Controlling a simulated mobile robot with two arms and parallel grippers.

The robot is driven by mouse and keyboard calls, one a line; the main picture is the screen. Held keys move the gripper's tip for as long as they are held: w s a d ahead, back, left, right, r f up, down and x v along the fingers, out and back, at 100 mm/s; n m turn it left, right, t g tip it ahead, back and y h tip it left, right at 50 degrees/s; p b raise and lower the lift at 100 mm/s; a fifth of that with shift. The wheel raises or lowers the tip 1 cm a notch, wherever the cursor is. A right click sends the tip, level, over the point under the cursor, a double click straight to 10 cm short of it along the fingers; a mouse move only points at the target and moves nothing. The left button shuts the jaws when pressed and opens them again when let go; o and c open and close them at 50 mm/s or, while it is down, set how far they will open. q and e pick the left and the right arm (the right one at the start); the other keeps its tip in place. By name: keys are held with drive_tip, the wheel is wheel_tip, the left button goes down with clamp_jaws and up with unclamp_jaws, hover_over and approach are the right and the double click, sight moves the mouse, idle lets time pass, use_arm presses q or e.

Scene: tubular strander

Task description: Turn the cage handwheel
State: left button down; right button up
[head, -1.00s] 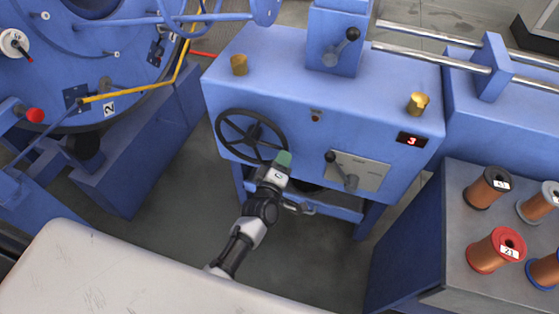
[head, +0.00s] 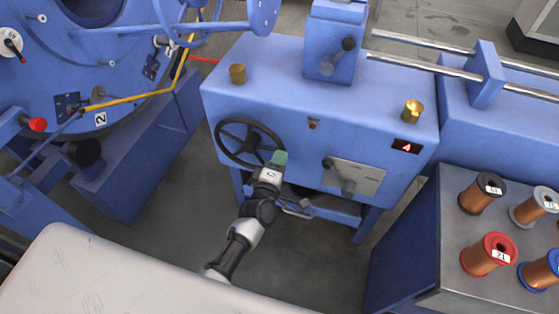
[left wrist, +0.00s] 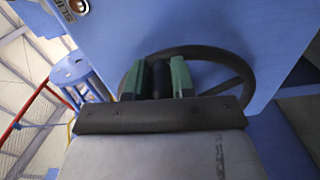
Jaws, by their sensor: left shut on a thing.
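The cage handwheel (head: 222,146) is a black spoked wheel on the front of the blue machine housing, at its left end. My left gripper (head: 280,158) has green fingertips and sits at the wheel's lower right rim in the head view. In the left wrist view, the two green fingers (left wrist: 160,78) are closed around a dark upright part between them, with the black rim of the wheel (left wrist: 240,68) curving behind. The fingers hide where that part joins the wheel. My right gripper is in neither view.
A lever (head: 340,172) on a grey plate stands close right of my left gripper. A small red display (head: 406,146) is further right. The large blue cage (head: 50,70) is at left, and a bench with copper spools (head: 490,252) is at right.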

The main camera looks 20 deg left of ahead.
use_arm(q)
drive_tip(key=c, duration=0.9)
unclamp_jaws()
drive_tip(key=shift+c, duration=0.2)
drive_tip(key=shift+s, duration=0.35)
drive_tip(key=s, duration=1)
drive_tip(key=shift+a+p, duration=0.2)
drive_tip(key=shift+p, duration=0.1)
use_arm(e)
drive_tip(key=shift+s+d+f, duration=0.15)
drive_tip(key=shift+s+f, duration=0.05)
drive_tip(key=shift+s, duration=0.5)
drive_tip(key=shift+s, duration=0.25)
